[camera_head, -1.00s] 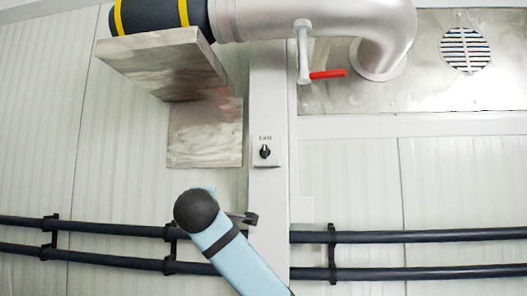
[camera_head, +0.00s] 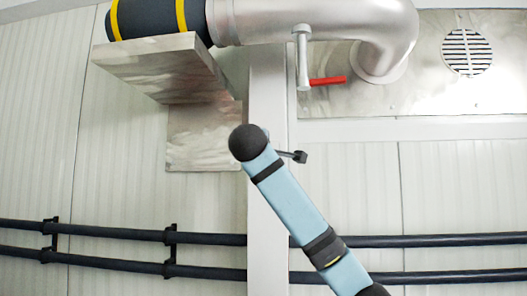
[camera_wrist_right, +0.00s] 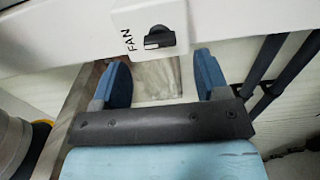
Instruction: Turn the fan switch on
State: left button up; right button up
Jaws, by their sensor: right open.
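The fan switch shows in the right wrist view as a black rotary knob (camera_wrist_right: 158,38) on a white box labelled FAN (camera_wrist_right: 178,14). The box is on a white post. My right gripper (camera_wrist_right: 160,72) is open, with its two blue fingers apart and nothing between them. The knob lies just beyond the fingertips, roughly centred on the gap, and appears clear of both fingers. In the head view my right arm (camera_head: 295,205) reaches up from the lower right and hides the switch. My left gripper is in neither view.
A metal pipe (camera_head: 280,20) with a red-handled valve (camera_head: 327,81) runs above. A metal bracket (camera_head: 165,65) juts out at upper left. Dark horizontal pipes (camera_head: 110,228) run low along the wall. The white post (camera_head: 266,235) stands behind my arm.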

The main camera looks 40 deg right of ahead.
jog(key=shift+p+x, duration=0.6)
jog(key=shift+x, duration=1.7)
jog(key=shift+a, duration=0.1)
jog(key=c, duration=0.9)
